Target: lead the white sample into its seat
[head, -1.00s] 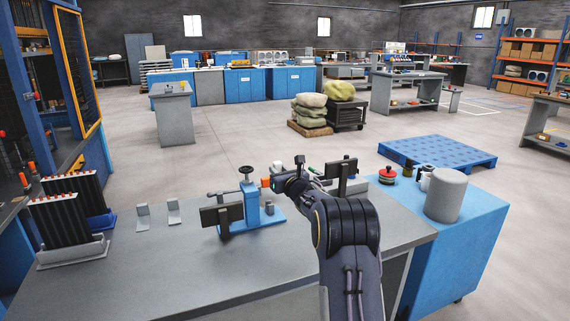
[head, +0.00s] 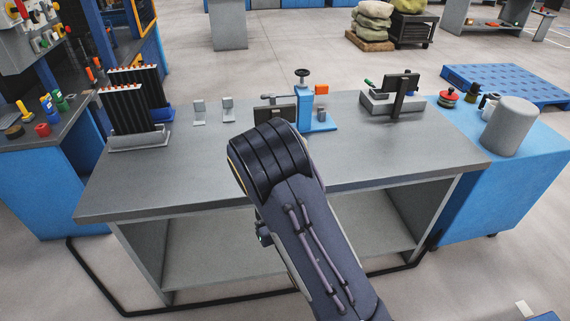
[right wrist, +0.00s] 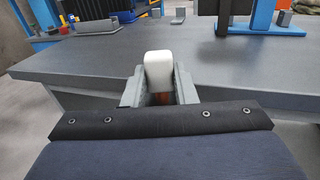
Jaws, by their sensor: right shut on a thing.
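The white sample (right wrist: 159,70) is a rounded block, and it shows upright between the fingers of my right gripper (right wrist: 159,88) in the right wrist view. The gripper is shut on it, with a copper-orange patch visible below it between the fingers. The sample is near the front edge of the grey bench (right wrist: 90,65). In the head view my right arm hides the gripper and sample. The blue device with a handwheel (head: 304,108) stands at the back of the bench, a small grey block (head: 322,114) on its base. I cannot tell which part is the seat. My left gripper is not in view.
Two grey brackets (head: 199,112) and racks of dark plates (head: 124,110) stand on the left of the bench. A grey fixture with a dark plate (head: 393,102) stands at the right. A grey cylinder (head: 510,127) is on the blue cabinet. The bench front is clear.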

